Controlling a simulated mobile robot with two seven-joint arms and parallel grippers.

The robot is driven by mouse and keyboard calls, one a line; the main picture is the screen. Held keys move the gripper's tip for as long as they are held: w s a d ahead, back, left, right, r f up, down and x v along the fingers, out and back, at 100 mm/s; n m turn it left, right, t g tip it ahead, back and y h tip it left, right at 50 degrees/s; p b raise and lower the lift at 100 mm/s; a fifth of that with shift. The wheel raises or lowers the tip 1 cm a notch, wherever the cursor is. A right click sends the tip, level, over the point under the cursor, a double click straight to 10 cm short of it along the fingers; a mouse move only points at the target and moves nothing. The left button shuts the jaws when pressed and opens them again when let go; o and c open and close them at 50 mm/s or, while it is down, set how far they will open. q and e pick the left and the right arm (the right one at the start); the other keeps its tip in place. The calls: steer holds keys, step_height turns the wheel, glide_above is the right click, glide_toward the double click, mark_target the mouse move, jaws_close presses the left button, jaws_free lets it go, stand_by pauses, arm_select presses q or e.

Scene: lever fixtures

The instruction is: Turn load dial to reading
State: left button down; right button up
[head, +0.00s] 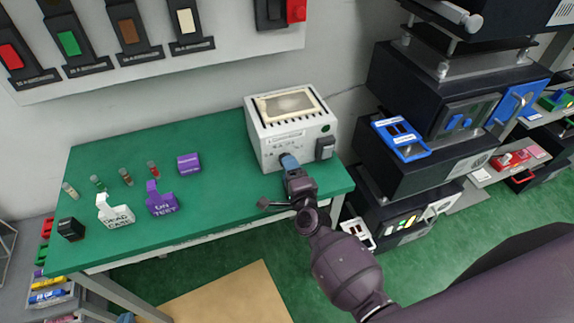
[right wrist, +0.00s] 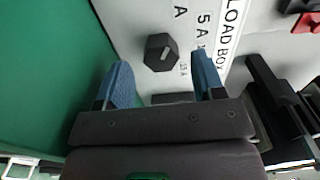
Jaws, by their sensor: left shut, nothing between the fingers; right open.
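The load box (head: 262,137) is a white cased unit at the right rear of the green table. Its load dial (right wrist: 160,52) is a black hexagonal knob with a white pointer line, seen in the right wrist view. Printed labels beside it include "5A" and "LOAD BOX" (right wrist: 231,22). My right gripper (head: 288,160) is at the box front and largely hides the dial in the head view. In the right wrist view the blue fingers of this gripper (right wrist: 164,75) are open, with the knob between and just ahead of them; contact cannot be seen. My left gripper is not in view.
Dark equipment (head: 405,150) stands at the right.

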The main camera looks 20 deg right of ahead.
steer(key=s, duration=0.8)
steer(key=shift+s+d, duration=0.15)
steer(key=s+d+f+n+g, duration=0.3)
steer(key=s+d+n, duration=0.2)
steer(key=s+n, duration=0.3)
steer(key=s+d+f+n+g+b, duration=0.1)
steer(key=s+d+f+n+g, duration=0.2)
steer(key=s+n, duration=0.4)
steer(key=d+f+n, duration=0.1)
steer(key=d+n, duration=0.1)
steer(key=n, duration=0.1)
steer(key=shift+s+d+h, duration=0.3)
steer(key=shift+s+h, duration=0.05)
steer(key=shift+h, duration=0.05)
steer(key=shift+s, duration=0.2)
